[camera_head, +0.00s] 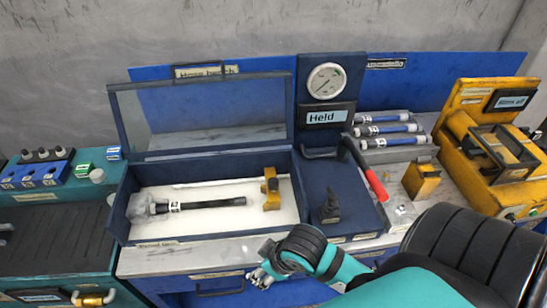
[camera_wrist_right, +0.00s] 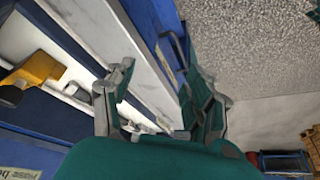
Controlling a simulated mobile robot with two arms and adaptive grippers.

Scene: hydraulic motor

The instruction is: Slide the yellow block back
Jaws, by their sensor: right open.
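A yellow block (camera_head: 270,190) with an upright part stands at the right end of the white bed inside the open blue case (camera_head: 122,208). A dark rod (camera_head: 205,204) with a pale left end lies to its left, its right end apart from the block. In the right wrist view a yellow piece (camera_wrist_right: 38,70), seemingly this block, is at the left edge. My right gripper (camera_head: 262,277) is in front of the case, near the bench's front edge, apart from the block. Its fingers (camera_wrist_right: 157,92) are spread and empty. My left gripper does not show.
A second yellow block (camera_head: 421,180) stands on the bench to the right, near a red-handled tool (camera_head: 376,184). A gauge panel (camera_head: 327,80) reads "Held". A small dark part (camera_head: 329,208) is right of the case. A yellow machine (camera_head: 470,105) stands far right. The case's clear lid (camera_head: 205,110) is raised.

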